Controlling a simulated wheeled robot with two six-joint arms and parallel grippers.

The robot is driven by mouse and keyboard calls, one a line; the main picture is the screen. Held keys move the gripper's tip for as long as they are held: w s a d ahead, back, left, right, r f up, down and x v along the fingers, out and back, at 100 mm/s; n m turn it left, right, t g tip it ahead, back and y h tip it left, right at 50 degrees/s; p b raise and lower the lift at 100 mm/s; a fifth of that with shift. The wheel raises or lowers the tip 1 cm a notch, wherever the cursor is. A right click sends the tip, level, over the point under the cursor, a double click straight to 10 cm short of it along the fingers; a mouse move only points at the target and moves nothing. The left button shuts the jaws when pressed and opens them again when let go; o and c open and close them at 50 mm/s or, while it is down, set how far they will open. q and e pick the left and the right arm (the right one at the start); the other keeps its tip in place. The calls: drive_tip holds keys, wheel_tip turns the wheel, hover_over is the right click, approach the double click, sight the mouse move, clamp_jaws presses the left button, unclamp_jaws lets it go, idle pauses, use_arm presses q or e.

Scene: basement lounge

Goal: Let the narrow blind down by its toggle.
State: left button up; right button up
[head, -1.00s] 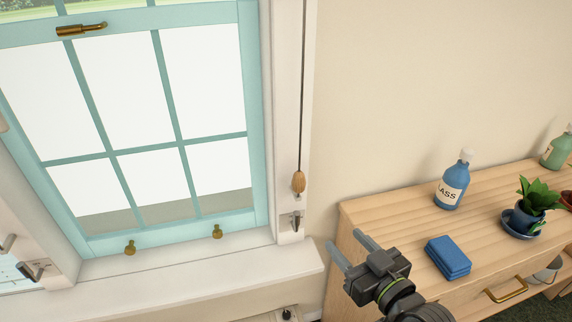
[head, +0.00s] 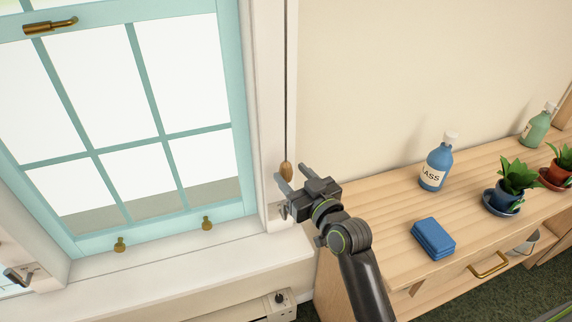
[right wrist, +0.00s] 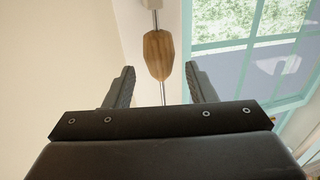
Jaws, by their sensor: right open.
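The wooden toggle (head: 286,171) hangs on a dark cord (head: 287,90) along the white window frame. In the right wrist view the toggle (right wrist: 158,55) shows upright, ahead of and between the fingers. My right gripper (head: 293,177) is open and empty beside the toggle; I see no finger touching it. In the right wrist view the gripper (right wrist: 158,88) has a finger on either side of the cord line. A metal cleat (head: 281,210) sits on the frame below the toggle, partly hidden by the gripper. The blind itself is not in view. My left gripper is not in view.
The teal window (head: 165,130) has brass fittings and a white sill (head: 190,265) below. A wooden cabinet (head: 385,215) stands to the right, with a blue bottle (head: 435,165), a blue cloth stack (head: 433,238) and potted plants (head: 512,185). The wall above is clear.

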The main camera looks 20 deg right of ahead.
sight(290, 172)
drive_tip(key=shift+x, duration=1.9)
clamp_jaws()
